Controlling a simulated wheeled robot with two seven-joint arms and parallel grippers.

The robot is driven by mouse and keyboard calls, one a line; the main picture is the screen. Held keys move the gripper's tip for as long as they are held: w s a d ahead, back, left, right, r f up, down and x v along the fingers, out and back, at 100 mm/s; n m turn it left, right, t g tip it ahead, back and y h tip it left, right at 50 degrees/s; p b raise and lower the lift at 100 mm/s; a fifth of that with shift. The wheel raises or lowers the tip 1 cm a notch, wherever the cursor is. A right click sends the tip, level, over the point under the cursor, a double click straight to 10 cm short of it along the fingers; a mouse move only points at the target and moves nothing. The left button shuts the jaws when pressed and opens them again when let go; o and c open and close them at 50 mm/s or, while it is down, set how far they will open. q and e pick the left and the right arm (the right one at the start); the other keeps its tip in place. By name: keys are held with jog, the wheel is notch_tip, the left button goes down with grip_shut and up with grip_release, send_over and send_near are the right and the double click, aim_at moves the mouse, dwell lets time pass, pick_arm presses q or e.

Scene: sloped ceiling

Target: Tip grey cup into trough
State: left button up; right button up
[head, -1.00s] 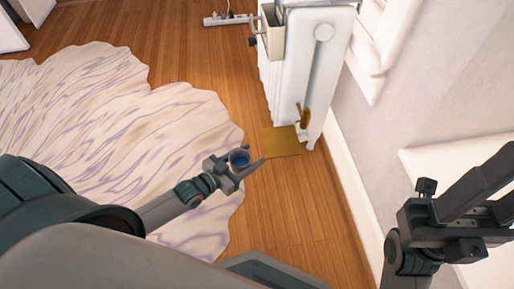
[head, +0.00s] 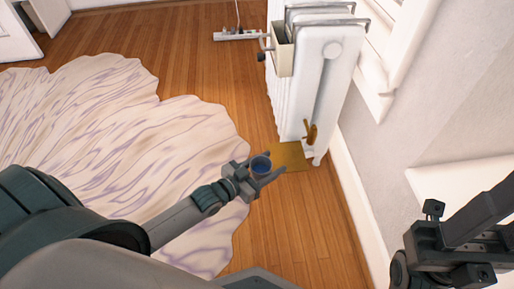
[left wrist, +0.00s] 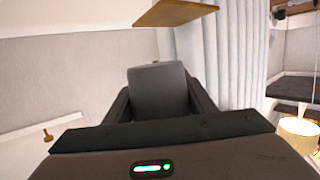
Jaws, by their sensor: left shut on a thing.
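My left gripper (head: 263,178) is shut on the grey cup (head: 260,167), one finger on each side. The cup's round mouth faces up toward the head camera and its inside looks dark blue; I cannot tell what is in it. In the left wrist view the grey cup (left wrist: 158,90) stands between the dark fingers. The trough, a narrow beige box (head: 284,58), hangs at the side of the white radiator, farther off than the cup and apart from it. My right gripper (head: 490,215) is at the right edge, partly cut off.
The white radiator (head: 322,100) stands near the wall, with metal rails on top. A yellow-brown mat (head: 290,156) lies at its foot. A power strip (head: 237,36) lies on the floor behind. A pale wavy rug (head: 110,150) covers the left floor. A white ledge (head: 455,185) is at right.

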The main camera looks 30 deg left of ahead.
pick_arm(q)
jog(key=w+d+r+n+y, duration=0.1)
jog(key=w+d+r, duration=0.1)
jog(key=r, duration=0.5)
jog(key=w+d+r+n+y, duration=0.1)
jog(key=d+r, duration=0.1)
jog(key=r, duration=0.5)
jog(key=s+a+r+n+t+y, duration=0.1)
jog(key=s+a+r+n+y, duration=0.1)
jog(key=r, duration=0.8)
jog(key=shift+a+n+y, duration=0.3)
jog(key=shift+a+y, duration=0.55)
jog(key=shift+y, duration=0.25)
